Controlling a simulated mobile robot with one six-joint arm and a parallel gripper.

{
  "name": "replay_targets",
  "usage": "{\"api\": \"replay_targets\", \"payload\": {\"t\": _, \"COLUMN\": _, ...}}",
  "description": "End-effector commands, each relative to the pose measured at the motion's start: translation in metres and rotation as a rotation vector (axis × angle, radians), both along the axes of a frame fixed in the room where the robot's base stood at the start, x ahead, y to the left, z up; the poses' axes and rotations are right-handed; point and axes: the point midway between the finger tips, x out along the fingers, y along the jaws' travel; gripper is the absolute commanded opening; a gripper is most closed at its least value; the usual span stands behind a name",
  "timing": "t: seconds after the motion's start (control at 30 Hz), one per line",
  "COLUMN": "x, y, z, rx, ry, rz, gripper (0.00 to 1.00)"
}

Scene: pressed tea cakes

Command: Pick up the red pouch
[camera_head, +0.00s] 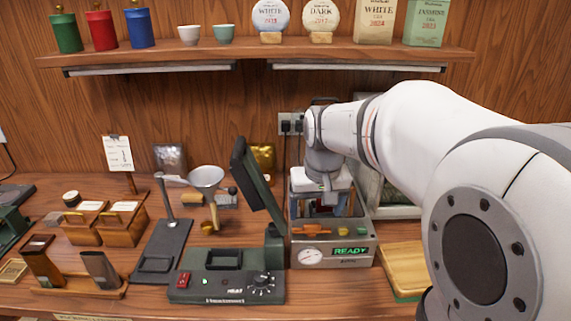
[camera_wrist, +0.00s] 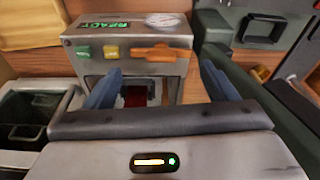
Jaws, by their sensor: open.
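A dark red piece, which appears to be the red pouch (camera_wrist: 136,96), shows in the wrist view inside the opening of the grey machine (camera_wrist: 120,47). Only part of it is visible; my gripper body hides the rest. In the head view a small patch of red also shows between my fingers. My gripper (camera_wrist: 160,70) is open, with its two blue fingers apart on either side of the red piece, and nothing is visibly held. In the head view my gripper (camera_head: 323,203) points down into the grey machine (camera_head: 333,252), behind its front panel. I cannot tell whether the fingers touch the pouch.
The grey machine's display (camera_head: 350,251) reads READY. A dark green device (camera_head: 225,287) with a raised lid (camera_head: 257,178) stands close at its left. A wooden board (camera_head: 403,262) lies right. A silver pouch (camera_head: 170,157) and gold pouch (camera_head: 264,156) stand behind. The shelf (camera_head: 250,54) hangs above.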

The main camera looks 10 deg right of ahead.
Motion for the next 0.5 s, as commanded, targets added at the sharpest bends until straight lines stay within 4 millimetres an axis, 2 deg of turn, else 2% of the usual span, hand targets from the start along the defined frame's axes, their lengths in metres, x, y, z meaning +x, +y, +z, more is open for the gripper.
{"api": "replay_targets", "payload": {"t": 0.03, "x": 0.026, "y": -0.011, "z": 0.008, "rx": 0.001, "ry": 0.012, "rz": -0.019, "gripper": 0.80}}
{"api": "replay_targets", "payload": {"t": 0.2, "x": 0.094, "y": -0.044, "z": 0.016, "rx": 0.006, "ry": 0.034, "rz": -0.067, "gripper": 0.80}}
{"api": "replay_targets", "payload": {"t": 0.33, "x": 0.129, "y": -0.064, "z": 0.014, "rx": 0.008, "ry": 0.046, "rz": -0.092, "gripper": 0.80}}
{"api": "replay_targets", "payload": {"t": 0.5, "x": 0.151, "y": -0.078, "z": 0.010, "rx": 0.010, "ry": 0.053, "rz": -0.109, "gripper": 0.80}}
